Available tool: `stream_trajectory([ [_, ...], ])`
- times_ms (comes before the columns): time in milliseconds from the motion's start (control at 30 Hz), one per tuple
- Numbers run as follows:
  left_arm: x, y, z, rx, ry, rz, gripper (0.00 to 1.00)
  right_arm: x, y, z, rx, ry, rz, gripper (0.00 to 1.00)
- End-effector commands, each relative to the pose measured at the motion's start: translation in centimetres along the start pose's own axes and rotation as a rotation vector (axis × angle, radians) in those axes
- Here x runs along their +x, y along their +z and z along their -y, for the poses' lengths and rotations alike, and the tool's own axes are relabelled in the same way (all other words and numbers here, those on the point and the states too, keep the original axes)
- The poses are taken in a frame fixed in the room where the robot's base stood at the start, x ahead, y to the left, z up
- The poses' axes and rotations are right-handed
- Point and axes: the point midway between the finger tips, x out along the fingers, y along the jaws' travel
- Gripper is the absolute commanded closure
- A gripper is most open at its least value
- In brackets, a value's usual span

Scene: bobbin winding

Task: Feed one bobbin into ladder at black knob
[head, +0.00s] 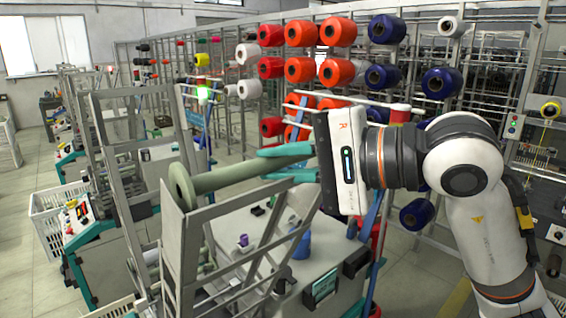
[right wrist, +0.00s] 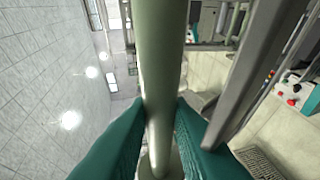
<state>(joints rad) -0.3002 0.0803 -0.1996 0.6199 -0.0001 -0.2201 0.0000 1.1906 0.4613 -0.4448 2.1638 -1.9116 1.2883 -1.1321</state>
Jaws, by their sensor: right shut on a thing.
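My right gripper (head: 288,163) has teal fingers shut around the shaft of a grey-green bobbin (head: 228,178). The bobbin lies roughly level, with its round flange at the left end, over the top of the grey metal ladder (head: 192,262). I cannot tell whether it touches the rails. In the right wrist view the bobbin (right wrist: 160,60) runs lengthwise between the two fingers (right wrist: 160,125), with a grey rail (right wrist: 258,70) beside it. A dark knob (head: 283,284) shows low at the ladder's right; its exact shape is unclear. My left gripper is out of view.
A grey machine top (head: 250,222) carries a purple piece (head: 243,240) and a blue piece (head: 302,245). Another grey frame (head: 112,130) stands behind to the left. A rack with red spools (head: 306,33) and blue spools (head: 386,29) fills the back.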

Motion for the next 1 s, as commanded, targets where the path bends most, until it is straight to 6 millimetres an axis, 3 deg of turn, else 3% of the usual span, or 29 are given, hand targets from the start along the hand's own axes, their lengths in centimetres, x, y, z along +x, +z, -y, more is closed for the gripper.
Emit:
stream_trajectory([
  [800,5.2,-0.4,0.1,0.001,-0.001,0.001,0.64,2.8,1.2,4.2,0.0,0.0,0.0,1.0],
  [1000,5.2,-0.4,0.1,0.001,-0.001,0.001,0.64,3.0,1.2,4.3,0.0,0.0,0.0,1.0],
])
